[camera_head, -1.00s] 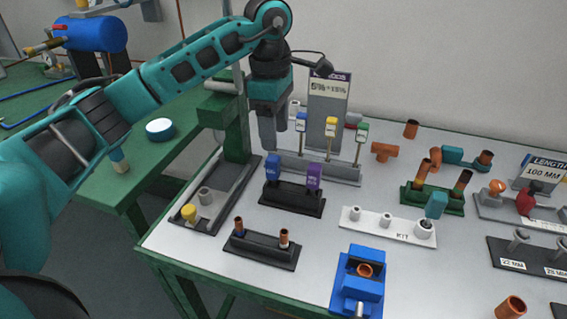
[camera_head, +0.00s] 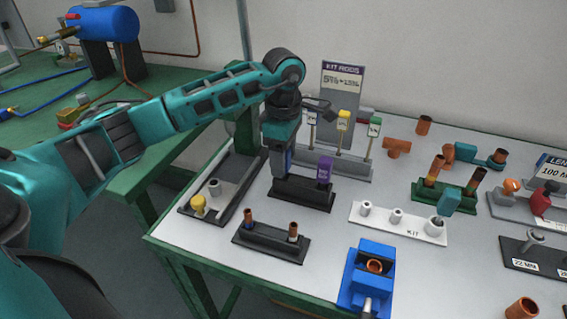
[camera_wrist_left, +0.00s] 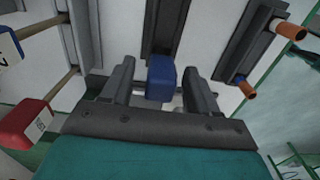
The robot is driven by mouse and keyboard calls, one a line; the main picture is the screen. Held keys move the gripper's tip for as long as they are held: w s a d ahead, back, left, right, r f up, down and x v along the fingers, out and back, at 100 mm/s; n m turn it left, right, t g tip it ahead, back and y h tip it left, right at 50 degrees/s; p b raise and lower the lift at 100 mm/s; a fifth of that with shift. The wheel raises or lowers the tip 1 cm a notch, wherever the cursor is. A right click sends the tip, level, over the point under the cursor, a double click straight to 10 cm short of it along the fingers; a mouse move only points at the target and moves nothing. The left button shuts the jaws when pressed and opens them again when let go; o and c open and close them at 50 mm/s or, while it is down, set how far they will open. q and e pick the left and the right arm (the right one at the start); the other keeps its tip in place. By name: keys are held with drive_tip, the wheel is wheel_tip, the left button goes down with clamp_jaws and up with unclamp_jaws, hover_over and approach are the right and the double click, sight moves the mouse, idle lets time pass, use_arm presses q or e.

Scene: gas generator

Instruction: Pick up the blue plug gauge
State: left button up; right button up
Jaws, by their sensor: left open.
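The blue plug gauge (camera_wrist_left: 161,77) shows in the left wrist view between the two open fingers of my left gripper (camera_wrist_left: 160,90). It stands in a black holder (camera_wrist_left: 163,27), beside a purple gauge (camera_head: 325,170). In the head view my left gripper (camera_head: 281,165) is over the left end of this black holder (camera_head: 302,195) and hides most of the blue gauge. The fingers are on either side of the gauge, with gaps showing in the wrist view. My right gripper is not in view.
Behind the holder is a grey rack (camera_head: 335,163) with tagged rods. A black block with copper pieces (camera_head: 270,241) is in front, a white kit tray (camera_head: 398,222) to the right, and a blue fixture (camera_head: 366,277) nearer the front edge. A dark tray (camera_head: 222,190) lies left.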

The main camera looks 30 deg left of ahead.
use_arm(q)
wheel_tip(320, 180, down, 2)
drive_tip(key=c, duration=0.9)
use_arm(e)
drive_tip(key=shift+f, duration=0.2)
use_arm(q)
drive_tip(key=shift+r, duration=0.2)
